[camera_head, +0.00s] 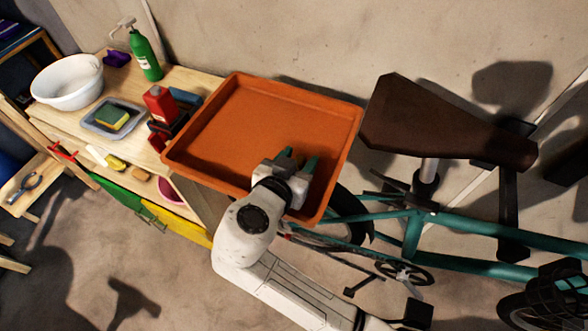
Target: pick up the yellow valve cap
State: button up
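I cannot make out the yellow valve cap; it may be too small to see or hidden behind my gripper. My gripper (299,157) is over the front right part of the orange tray (240,110). Its two teal fingertips are apart with orange tray surface showing between them, and I see nothing held. The visible floor of the tray looks empty. My white wrist hides part of the tray's front rim.
A bicycle with a brown saddle (440,125) and teal frame (465,232) stands right of the tray. On the wooden bench at left are a white basin (68,84), a green bottle (146,56), a sponge (111,118) and a red container (159,103). Floor is clear at lower left.

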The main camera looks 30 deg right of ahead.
jog(key=c, duration=0.9)
